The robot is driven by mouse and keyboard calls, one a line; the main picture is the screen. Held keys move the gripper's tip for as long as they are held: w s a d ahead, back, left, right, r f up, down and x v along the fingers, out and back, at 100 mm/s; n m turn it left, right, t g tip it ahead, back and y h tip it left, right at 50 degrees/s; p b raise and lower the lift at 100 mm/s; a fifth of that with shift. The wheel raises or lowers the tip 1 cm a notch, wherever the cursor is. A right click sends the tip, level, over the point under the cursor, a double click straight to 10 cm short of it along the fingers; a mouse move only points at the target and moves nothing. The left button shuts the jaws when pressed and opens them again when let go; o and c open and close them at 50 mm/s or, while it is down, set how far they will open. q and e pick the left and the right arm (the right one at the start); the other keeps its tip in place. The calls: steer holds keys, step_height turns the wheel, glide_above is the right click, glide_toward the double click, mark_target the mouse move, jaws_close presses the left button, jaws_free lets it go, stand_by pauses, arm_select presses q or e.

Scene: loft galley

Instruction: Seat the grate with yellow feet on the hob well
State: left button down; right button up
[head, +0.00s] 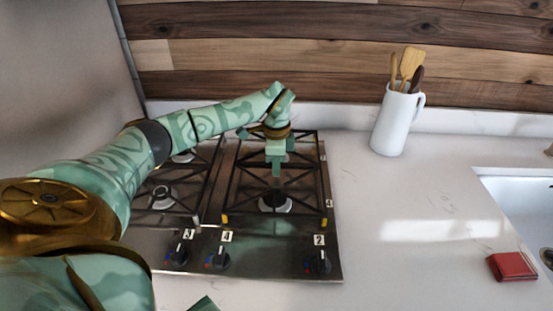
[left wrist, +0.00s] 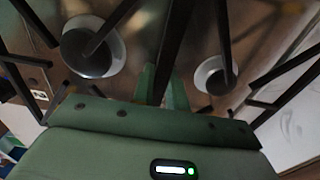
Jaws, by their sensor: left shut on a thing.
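The black grate with yellow feet (head: 233,188) is over the right side of the steel hob (head: 285,262). Yellow shows at its front corners. A burner (head: 275,203) shows through its bars. My left gripper (head: 277,180) reaches down from above and is shut on a bar near the grate's middle. In the left wrist view the fingers (left wrist: 163,88) close on a dark bar, with burners (left wrist: 92,50) beyond. I cannot tell whether the feet touch the hob or hang just above it. My right gripper is not seen.
Another dark grate (head: 207,185) stands on the hob's left side. Numbered knobs (head: 320,262) line its front edge. A white jug with wooden utensils (head: 390,125) stands at the back right. A red block (head: 512,266) lies by the sink (head: 520,195). The counter right of the hob is clear.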

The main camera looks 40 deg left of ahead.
arm_select(q)
steer(key=shift+p, duration=0.55)
stand_by(0.9)
steer(key=shift+f, duration=0.5)
stand_by(1.1)
steer(key=c, duration=1.3)
jaws_free()
steer(key=shift+s, duration=0.1)
step_height(320, 180, up, 7)
steer(key=p, duration=0.7)
